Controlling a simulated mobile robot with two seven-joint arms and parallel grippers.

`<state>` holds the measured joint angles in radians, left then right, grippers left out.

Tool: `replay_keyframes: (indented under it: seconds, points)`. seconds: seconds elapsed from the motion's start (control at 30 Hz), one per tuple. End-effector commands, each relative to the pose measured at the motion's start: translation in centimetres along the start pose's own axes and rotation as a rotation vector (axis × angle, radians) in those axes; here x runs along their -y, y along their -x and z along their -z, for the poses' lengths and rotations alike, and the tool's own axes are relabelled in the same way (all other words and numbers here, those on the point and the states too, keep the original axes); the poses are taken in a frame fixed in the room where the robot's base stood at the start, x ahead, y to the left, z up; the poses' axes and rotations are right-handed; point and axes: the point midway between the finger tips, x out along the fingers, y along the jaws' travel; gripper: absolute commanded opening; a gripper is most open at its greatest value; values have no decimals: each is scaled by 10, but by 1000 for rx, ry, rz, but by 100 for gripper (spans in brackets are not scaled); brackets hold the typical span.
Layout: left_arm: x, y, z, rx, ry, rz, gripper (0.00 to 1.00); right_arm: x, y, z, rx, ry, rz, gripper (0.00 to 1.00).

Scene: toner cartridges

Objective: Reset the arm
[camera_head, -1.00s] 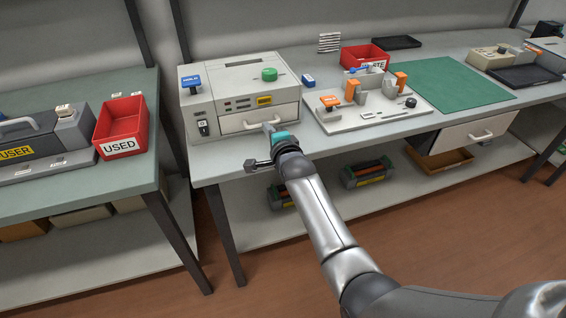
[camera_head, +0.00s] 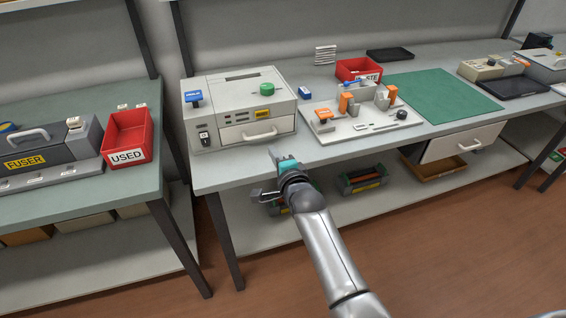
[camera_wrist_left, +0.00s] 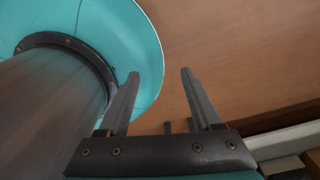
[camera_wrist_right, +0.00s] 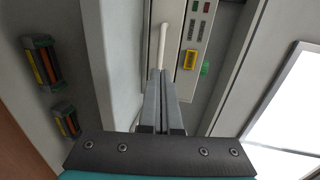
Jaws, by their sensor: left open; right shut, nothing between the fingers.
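My right gripper (camera_head: 274,154) is at the front edge of the middle bench, below and in front of the printer-like machine (camera_head: 240,100). Its fingers are shut with nothing between them, as the right wrist view also shows (camera_wrist_right: 162,80). The machine's drawer front with a white handle (camera_head: 259,134) is beyond the fingertips, and a gap shows in the head view. My left gripper is outside the head view. In the left wrist view its fingers (camera_wrist_left: 160,80) are apart and empty, over the brown floor, beside a teal and grey part of my own body.
The bench (camera_head: 230,174) holds a grey fixture board (camera_head: 345,131), a red waste bin (camera_head: 352,70) and a green mat (camera_head: 440,95). Toner cartridges (camera_head: 362,178) lie on the shelf below. A red USED bin (camera_head: 130,135) stands on the left bench. Floor in front is clear.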

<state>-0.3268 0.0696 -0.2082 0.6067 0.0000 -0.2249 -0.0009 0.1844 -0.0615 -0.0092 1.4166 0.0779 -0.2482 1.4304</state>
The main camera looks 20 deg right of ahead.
Motion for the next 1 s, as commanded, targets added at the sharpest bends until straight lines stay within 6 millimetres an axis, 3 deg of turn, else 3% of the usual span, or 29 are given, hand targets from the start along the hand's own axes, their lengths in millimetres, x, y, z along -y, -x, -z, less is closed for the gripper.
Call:
replay_keyframes:
  seconds: [0.13, 0.27, 0.5, 0.73, 0.87, 0.97, 1.0]
  points:
    - [8, 10, 24, -37, 1, 10, 66, 0, 26, 0, 0, 0, -4, 0]
    - [12, 15, 36, -58, 3, 16, 66, 0, 42, 0, 0, -2, -3, 0]
    - [15, 19, 34, -55, 6, 20, 66, -1, 58, 0, 0, -1, -3, 0]
    - [14, 19, 27, -44, 7, 19, 66, -10, 60, -1, 3, 18, -19, 0]
    - [14, 19, 26, -42, 7, 19, 66, -59, 65, -7, 25, 136, -116, 0]
    - [14, 19, 26, -42, 6, 19, 66, -126, 80, -13, 72, 302, -243, 0]
    - [14, 19, 26, -42, 6, 19, 66, -156, 90, -15, 99, 379, -299, 0]
